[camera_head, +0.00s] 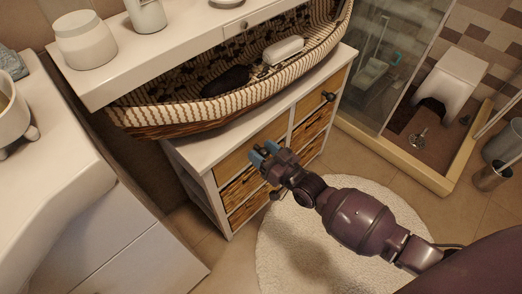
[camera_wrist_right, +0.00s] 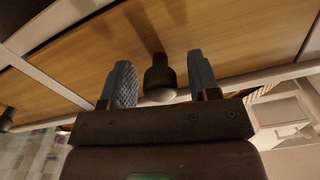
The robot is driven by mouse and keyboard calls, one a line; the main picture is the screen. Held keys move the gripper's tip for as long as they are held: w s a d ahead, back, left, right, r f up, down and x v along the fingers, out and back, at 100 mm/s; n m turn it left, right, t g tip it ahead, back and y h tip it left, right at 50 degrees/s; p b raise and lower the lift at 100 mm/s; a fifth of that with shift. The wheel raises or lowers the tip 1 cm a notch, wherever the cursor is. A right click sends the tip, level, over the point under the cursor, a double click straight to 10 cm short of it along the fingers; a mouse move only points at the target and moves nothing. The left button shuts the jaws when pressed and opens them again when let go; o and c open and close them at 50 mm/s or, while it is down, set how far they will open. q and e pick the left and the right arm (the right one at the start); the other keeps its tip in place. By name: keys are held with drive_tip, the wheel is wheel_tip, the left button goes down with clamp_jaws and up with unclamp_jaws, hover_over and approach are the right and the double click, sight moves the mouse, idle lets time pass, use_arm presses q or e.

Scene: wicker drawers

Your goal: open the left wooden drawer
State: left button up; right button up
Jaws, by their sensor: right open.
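The left wooden drawer (camera_head: 236,162) is the upper left front of the white cabinet and looks closed, flush with the frame. Its wood face (camera_wrist_right: 110,48) fills much of the right wrist view. A dark round knob (camera_wrist_right: 160,80) sticks out from that face. My right gripper (camera_head: 265,153) is in front of this drawer. In the right wrist view its blue-grey fingers (camera_wrist_right: 160,62) are open, one on each side of the knob, with visible gaps. The gripper hides the knob in the head view. My left gripper is not in view.
The right wooden drawer (camera_head: 307,106) has its own dark knob (camera_head: 328,96). Wicker drawers (camera_head: 240,187) sit below. A striped basket (camera_head: 205,113) stands on the cabinet top. A round white rug (camera_head: 290,235) lies in front. A glass shower (camera_head: 385,60) is at right.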

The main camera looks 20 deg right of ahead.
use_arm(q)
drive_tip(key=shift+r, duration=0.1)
use_arm(e)
drive_tip(key=shift+w+a, duration=0.1)
drive_tip(key=shift+w, duration=0.2)
drive_tip(key=shift+c, duration=0.5)
clamp_jaws()
drive_tip(key=shift+s+r, duration=0.1)
drive_tip(key=shift+s, duration=0.35)
use_arm(q)
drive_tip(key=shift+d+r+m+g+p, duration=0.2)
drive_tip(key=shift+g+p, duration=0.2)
drive_tip(key=shift+p, duration=0.7)
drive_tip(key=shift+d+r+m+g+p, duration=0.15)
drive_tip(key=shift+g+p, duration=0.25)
drive_tip(key=shift+p, duration=0.7)
use_arm(e)
drive_tip(key=v, duration=1.8)
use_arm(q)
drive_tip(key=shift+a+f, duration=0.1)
use_arm(e)
drive_tip(key=shift+s, duration=0.15)
